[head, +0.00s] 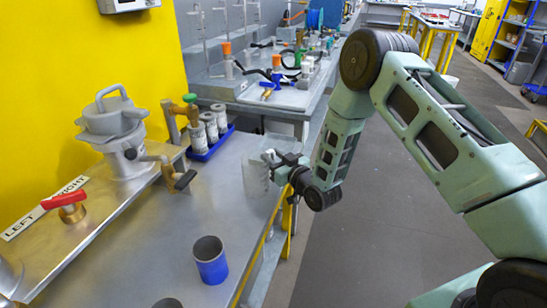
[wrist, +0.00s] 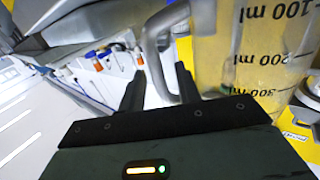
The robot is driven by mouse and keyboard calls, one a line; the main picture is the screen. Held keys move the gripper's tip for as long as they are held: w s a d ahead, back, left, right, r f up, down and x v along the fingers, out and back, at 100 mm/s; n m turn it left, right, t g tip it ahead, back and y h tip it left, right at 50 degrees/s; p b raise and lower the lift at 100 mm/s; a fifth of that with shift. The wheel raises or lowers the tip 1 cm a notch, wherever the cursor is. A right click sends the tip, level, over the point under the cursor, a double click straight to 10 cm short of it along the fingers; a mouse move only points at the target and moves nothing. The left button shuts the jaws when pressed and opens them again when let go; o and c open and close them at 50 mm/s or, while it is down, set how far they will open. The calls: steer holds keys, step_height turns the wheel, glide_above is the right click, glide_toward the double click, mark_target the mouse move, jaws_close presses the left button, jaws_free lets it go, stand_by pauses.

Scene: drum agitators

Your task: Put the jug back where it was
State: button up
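A clear jug (head: 255,181) is at the right edge of the steel bench, beside my gripper (head: 272,158). I cannot tell whether it rests on the bench or is slightly above it. In the wrist view the jug (wrist: 238,50) is large at upper right, with black marks from 100 to 300 ml. Its pale handle (wrist: 154,62) comes down between the two dark fingers of my gripper (wrist: 160,83). The fingers stand apart, with gaps beside the handle. The jug's base is not clear.
On the bench (head: 150,245) are a blue-banded cup (head: 210,261), a blue tray (head: 212,147) with several grey containers, and a grey lidded vessel (head: 117,130). A red-handled valve (head: 68,205) is on a ledge at left. The bench middle is clear.

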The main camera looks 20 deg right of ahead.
mark_target(264, 172)
steer(key=shift+r, duration=0.1)
steer(key=shift+r, duration=0.1)
steer(key=b+v, duration=0.2)
steer(key=v, duration=1)
steer(key=a+g, duration=0.1)
steer(key=a, duration=0.1)
steer(key=a+r+n+g, duration=0.1)
steer(key=a+g, duration=0.1)
steer(key=a+r+g, duration=0.1)
steer(key=a, duration=0.2)
steer(key=shift+r+n+g, duration=0.2)
steer(key=shift+n+g, duration=0.1)
steer(key=s+a+r+n+g+h, duration=0.1)
steer(key=s+a+r+g+h, duration=0.2)
steer(key=s, duration=0.6)
steer(key=s+a+r+g, duration=0.3)
steer(key=s+g, duration=0.2)
steer(key=s, duration=0.3)
steer(key=s+d+r+g+h, duration=0.1)
steer(key=s+r+g, duration=0.1)
steer(key=s, duration=0.5)
steer(key=s+d+r+n+g+h, duration=0.1)
steer(key=s+r+g, duration=0.1)
steer(key=s, duration=0.5)
steer(key=shift+s+d+r+h, duration=0.2)
steer(key=shift+s+h, duration=0.05)
steer(key=shift+h, duration=0.05)
